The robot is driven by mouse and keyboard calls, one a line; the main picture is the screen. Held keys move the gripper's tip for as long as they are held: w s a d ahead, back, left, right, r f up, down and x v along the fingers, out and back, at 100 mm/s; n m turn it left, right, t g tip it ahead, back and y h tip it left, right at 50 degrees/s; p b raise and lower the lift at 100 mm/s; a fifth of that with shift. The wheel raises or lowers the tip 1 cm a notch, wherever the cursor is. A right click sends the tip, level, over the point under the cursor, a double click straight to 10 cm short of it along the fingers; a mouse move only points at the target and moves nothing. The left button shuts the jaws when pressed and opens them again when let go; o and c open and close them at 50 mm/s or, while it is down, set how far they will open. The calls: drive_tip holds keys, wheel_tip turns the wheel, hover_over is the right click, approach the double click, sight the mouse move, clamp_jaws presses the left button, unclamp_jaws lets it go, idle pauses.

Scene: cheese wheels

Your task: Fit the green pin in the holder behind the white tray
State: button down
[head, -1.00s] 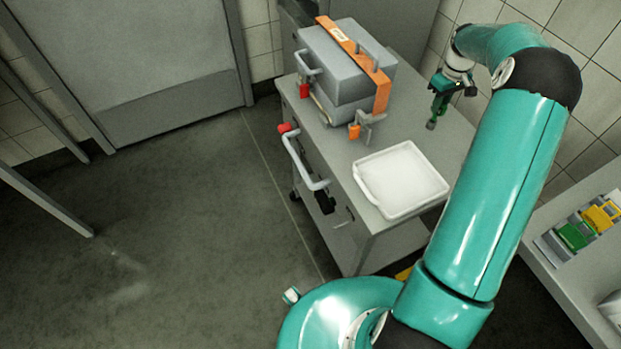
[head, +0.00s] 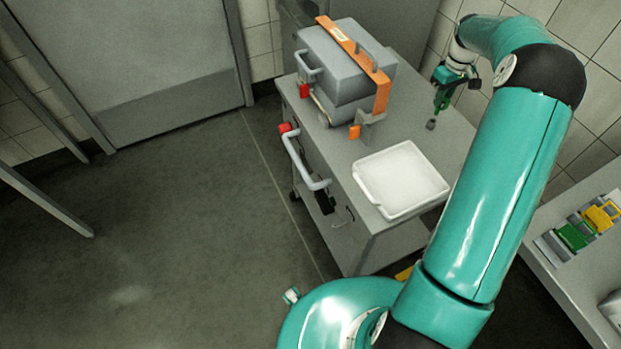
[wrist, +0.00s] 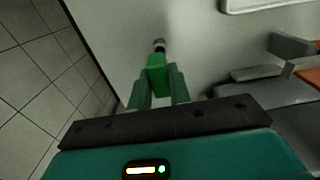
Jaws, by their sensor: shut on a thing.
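My gripper (head: 442,98) is over the far right part of the grey cart top, behind the white tray (head: 402,178). It is shut on the green pin (wrist: 156,76), which sticks out past the fingertips in the wrist view. A small dark grey round piece (head: 431,124), seemingly the holder, stands on the cart just below the pin. In the wrist view this piece (wrist: 158,45) lies right at the pin's far end. I cannot tell whether the pin touches it or is in it. The tray's edge also shows in the wrist view (wrist: 232,9).
A grey case with an orange strap (head: 352,55) stands on the cart left of my gripper. A tiled wall (head: 575,35) is close on the right. A side shelf (head: 555,268) holds green and yellow items. The cart top between tray and gripper is clear.

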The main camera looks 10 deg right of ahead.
drive_tip(key=shift+r, duration=0.1)
drive_tip(key=shift+r, duration=1.45)
drive_tip(key=s+d, duration=0.2)
drive_tip(key=s, duration=0.6)
drive_tip(key=s+d+r, duration=0.1)
drive_tip(key=s+d, duration=0.2)
drive_tip(key=s, duration=0.5)
drive_tip(key=shift+d+r, duration=0.2)
drive_tip(key=shift+d, duration=0.1)
drive_tip(key=shift+f, duration=2.9)
